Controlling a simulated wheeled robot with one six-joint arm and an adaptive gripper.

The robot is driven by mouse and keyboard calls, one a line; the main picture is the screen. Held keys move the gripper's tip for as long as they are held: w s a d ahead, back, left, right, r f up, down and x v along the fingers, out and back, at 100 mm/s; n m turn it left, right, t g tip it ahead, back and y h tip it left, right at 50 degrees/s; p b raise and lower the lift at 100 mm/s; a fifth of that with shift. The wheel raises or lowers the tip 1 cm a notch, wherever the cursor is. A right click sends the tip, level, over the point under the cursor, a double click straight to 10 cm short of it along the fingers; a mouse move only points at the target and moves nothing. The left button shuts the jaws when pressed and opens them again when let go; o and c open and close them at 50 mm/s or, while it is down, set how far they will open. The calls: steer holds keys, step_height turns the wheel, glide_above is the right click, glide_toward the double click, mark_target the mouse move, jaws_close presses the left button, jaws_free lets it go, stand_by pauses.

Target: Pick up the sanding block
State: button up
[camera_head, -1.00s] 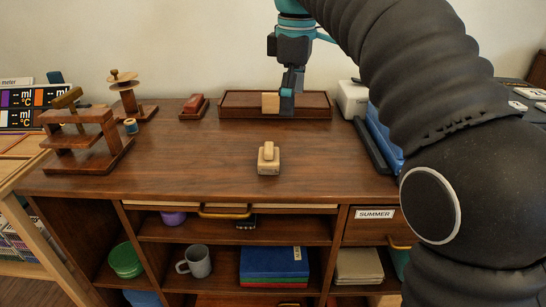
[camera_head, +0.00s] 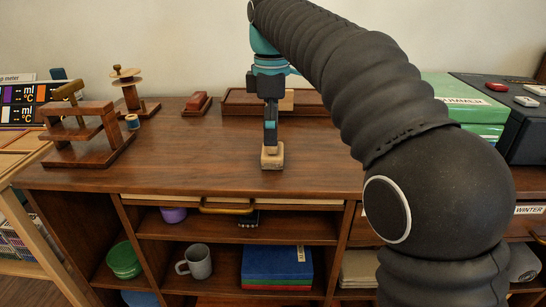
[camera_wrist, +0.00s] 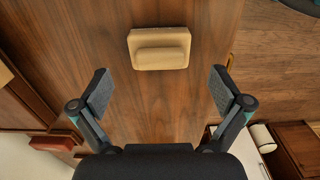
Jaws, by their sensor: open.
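The sanding block (camera_head: 272,161) is a pale wooden block with a raised rounded grip. It sits on the brown desktop near the middle front. In the wrist view the sanding block (camera_wrist: 159,49) lies whole and uncovered, beyond my fingertips and centred between their lines. My gripper (camera_head: 270,143) is above the block in the head view and hides its upper part. In the wrist view my gripper (camera_wrist: 160,85) has its two fingers wide apart with nothing between them.
A long wooden tray (camera_head: 235,103) with a pale block stands at the back. A red-topped wooden block (camera_head: 196,103) is left of it. A wooden stand (camera_head: 88,135) and a spool holder (camera_head: 130,95) are at the left. The desktop around the sanding block is clear.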

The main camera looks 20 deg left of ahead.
mark_target(272, 149)
step_height(272, 149, down, 5)
steer(key=shift+d+f+b, duration=0.1)
steer(key=shift+b, duration=0.75)
steer(key=c, duration=1.2)
steer(key=shift+c, duration=0.2)
